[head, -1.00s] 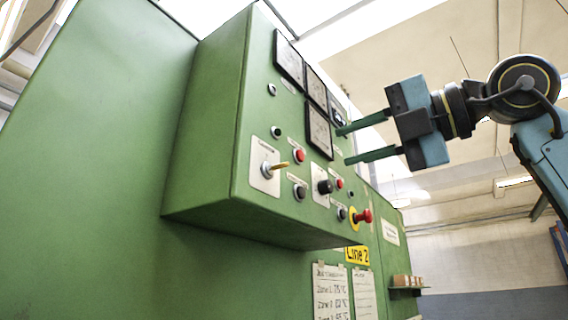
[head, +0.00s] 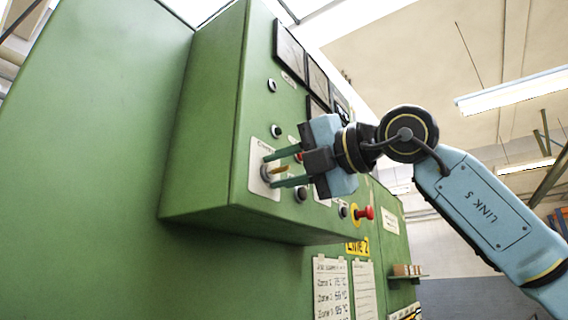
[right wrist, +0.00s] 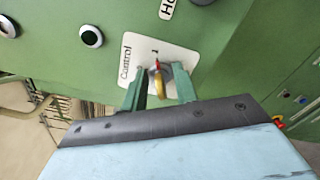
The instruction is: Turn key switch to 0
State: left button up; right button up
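The key switch has a yellow key (head: 281,170) on a round silver base, on a white plate (head: 257,188) at the lower left of the green panel. In the right wrist view the plate (right wrist: 133,82) reads "Control" and a "1" mark shows. The yellow key (right wrist: 160,86) has a red tip that points towards that mark; no 0 mark can be made out. My right gripper (head: 270,169) is open, with one green finger on either side of the key. The right wrist view shows the fingertips (right wrist: 158,88) near the plate, with small gaps beside the key. My left gripper is not in view.
A red mushroom button (head: 364,213) sticks out at the panel's lower right. A black button (head: 300,194) is just right of the key plate, close to the lower finger. Free room lies right of the panel.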

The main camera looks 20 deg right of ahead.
grip_shut()
jog(key=shift+n, duration=1.4)
jog(key=n, duration=0.2)
jog(key=shift+a+n, duration=0.1)
jog(key=shift+n, duration=0.3)
jog(key=n, duration=0.6)
jog(key=shift+s+r, duration=0.1)
jog(key=shift+s, duration=0.05)
jog(key=shift+a+n, duration=0.1)
jog(key=shift+n, duration=0.2)
grip_release()
